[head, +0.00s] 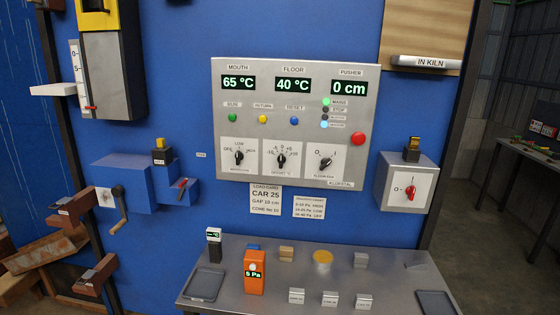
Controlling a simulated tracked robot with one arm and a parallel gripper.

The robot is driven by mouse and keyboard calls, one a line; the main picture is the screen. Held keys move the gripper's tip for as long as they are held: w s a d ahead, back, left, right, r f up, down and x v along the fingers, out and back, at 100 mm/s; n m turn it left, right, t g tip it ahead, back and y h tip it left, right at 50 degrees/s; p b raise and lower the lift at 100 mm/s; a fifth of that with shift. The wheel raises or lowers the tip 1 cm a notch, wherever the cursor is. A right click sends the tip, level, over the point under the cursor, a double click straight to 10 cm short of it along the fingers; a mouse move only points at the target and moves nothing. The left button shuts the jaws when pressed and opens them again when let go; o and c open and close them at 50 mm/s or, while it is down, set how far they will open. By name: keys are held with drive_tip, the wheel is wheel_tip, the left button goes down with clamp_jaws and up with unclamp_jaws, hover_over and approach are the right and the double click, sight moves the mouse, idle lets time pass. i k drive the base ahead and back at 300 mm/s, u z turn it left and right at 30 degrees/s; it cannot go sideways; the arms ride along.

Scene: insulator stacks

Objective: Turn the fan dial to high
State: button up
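The grey control panel (295,100) is mounted on the blue wall, near the middle of the view. At its lower left is a white plate with a black dial (239,157), marked OFF on the left, LOW at the top and a right-hand mark too small to read surely. The dial's knob looks roughly upright, near LOW, but its exact setting is hard to tell. The small label under it is unreadable. Beside it are a middle dial (281,161) with a numbered scale and a right-hand rotary switch (325,163). My gripper is not in view.
Above the dials are displays, coloured buttons and a red knob (358,138). A red-switch box (407,186) juts out at right, a crank (119,208) at left.

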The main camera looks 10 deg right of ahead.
sight(239, 156)
drive_tip(key=z, duration=0.45)
drive_tip(key=i, duration=0.95)
drive_tip(key=u, duration=0.55)
